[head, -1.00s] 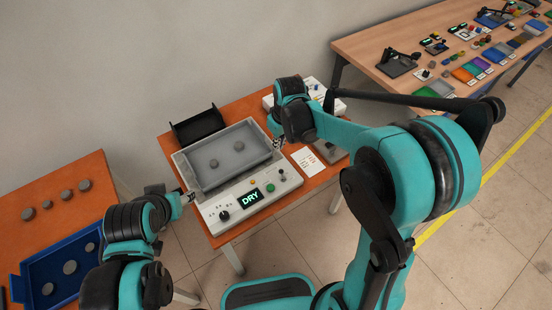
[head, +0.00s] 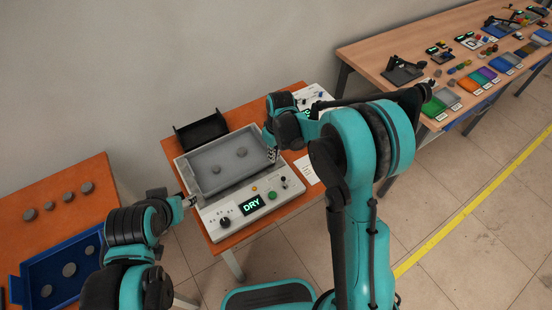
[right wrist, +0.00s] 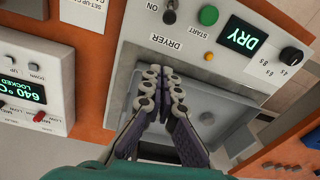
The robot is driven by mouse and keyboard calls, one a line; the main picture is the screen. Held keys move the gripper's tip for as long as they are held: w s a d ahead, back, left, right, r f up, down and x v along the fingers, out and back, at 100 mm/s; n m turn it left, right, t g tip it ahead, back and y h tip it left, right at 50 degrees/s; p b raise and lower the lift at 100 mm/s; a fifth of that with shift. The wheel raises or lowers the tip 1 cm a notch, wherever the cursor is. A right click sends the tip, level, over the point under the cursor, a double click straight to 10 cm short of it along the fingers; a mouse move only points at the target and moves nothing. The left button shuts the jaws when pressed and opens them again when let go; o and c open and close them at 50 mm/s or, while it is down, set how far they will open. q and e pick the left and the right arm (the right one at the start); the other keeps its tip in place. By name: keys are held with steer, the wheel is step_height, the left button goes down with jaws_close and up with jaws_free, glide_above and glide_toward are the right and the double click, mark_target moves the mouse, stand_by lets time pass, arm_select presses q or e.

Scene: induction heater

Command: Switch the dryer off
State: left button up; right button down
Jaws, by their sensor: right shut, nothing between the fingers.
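The dryer (head: 207,213) is a pale box with a grey tray (head: 225,160) holding two round grey pieces. My right gripper (right wrist: 165,78) is shut and empty, over the dryer's tray edge, short of the toggle. My left gripper (head: 190,200) is by the dryer's left side, its fingers too small to read.
A second device with a lit display reading 640 °C LOCKED (right wrist: 22,90) stands beside the dryer. A black bin (head: 201,131) is behind it. A blue tray (head: 65,278) with grey discs lies at the left. A white card (head: 307,168) lies right of the dryer.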

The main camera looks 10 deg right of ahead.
mark_target(284, 183)
steer(key=f, duration=0.2)
steer(key=f+b, duration=0.1)
steer(key=f, duration=0.2)
steer(key=f+b, duration=0.1)
steer(key=f, duration=0.1)
steer(key=shift+w+a+f, duration=0.2)
steer(key=shift+a+f, duration=0.1)
steer(key=shift+f, duration=0.1)
steer(key=s+d, duration=0.1)
steer(key=s+r, duration=0.1)
steer(key=shift+s+d+r+b, duration=0.1)
steer(key=shift+s+d+b, duration=0.2)
steer(key=shift+s+d, duration=0.1)
steer(key=shift+s+d+r, duration=0.1)
steer(key=shift+s, duration=0.15)
